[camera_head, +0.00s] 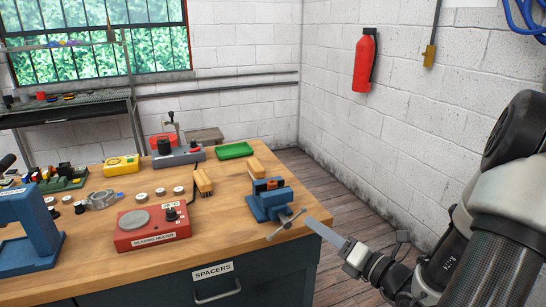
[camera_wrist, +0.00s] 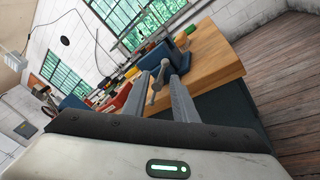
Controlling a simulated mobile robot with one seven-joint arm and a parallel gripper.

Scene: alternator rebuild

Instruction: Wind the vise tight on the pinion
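The blue vise (camera_head: 268,204) stands at the right front corner of the wooden bench. A small brownish part, perhaps the pinion (camera_head: 272,184), shows at its jaws; I cannot tell how firmly it is gripped. The vise's grey crank handle (camera_head: 287,223) faces the bench's front edge. My gripper (camera_head: 311,222) is just right of the handle, off the bench corner, pointing toward the vise. In the wrist view my gripper (camera_wrist: 160,78) has its fingers apart, with the handle (camera_wrist: 157,84) seen between them and the vise (camera_wrist: 161,57) beyond. Contact with the handle is not clear.
A red bearing heater (camera_head: 152,231) sits left of the vise. Wooden-backed brushes (camera_head: 203,182), a green tray (camera_head: 234,150) and a blue press (camera_head: 28,232) are also on the bench (camera_head: 218,233). A drawer labelled SPACERS (camera_head: 216,288) is below. Floor is clear on the right.

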